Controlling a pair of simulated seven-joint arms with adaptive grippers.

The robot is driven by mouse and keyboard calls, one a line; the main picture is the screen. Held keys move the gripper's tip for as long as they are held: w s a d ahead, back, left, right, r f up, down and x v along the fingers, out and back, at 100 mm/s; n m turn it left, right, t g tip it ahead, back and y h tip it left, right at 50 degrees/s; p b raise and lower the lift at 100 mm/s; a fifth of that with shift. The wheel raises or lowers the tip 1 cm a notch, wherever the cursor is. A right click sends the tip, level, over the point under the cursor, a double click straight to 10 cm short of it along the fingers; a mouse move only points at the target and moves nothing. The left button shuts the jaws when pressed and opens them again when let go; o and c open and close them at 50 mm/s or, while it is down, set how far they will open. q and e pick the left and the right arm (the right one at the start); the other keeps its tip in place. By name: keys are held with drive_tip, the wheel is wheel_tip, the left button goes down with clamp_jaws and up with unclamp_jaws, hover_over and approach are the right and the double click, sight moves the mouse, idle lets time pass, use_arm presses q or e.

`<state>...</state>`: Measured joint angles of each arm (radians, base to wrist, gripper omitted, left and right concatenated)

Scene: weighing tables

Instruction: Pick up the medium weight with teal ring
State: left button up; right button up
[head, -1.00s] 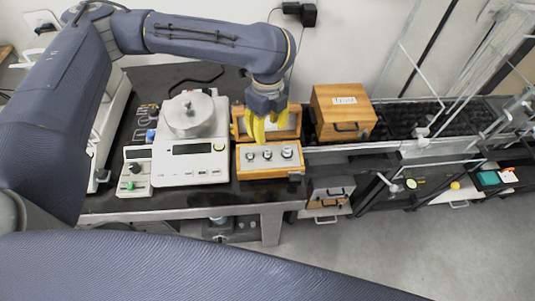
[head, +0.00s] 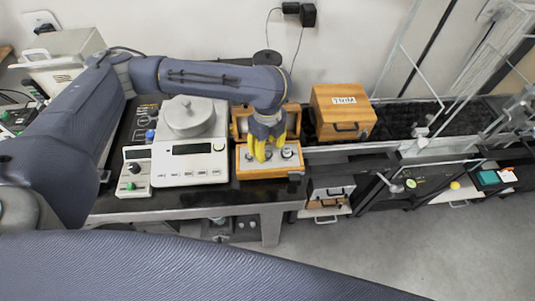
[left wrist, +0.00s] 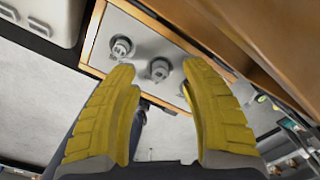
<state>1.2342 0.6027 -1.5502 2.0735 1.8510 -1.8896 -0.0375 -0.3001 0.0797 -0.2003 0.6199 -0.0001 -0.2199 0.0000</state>
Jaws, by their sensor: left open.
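The wooden weight box (head: 268,174) lies open on the dark table, with several metal weights standing in its light insert. The medium weight (left wrist: 160,69) is the middle one in the left wrist view, between and beyond my fingertips. A teal ring on it cannot be made out. My left gripper (head: 261,155), with yellow fingers, points down over the box and hides most of the middle weight in the head view. In the left wrist view the left gripper (left wrist: 160,78) is open and empty. A larger weight (head: 287,152) stands to the right. My right gripper is out of view.
A white balance (head: 190,172) with a round metal pan stands left of the box. A closed wooden case (head: 343,112) stands behind and to the right. The box's raised lid (head: 293,122) is behind the gripper. Open floor lies in front.

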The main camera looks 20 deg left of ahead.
use_arm(q)
drive_tip(key=shift+f, duration=1.05)
clamp_jaws()
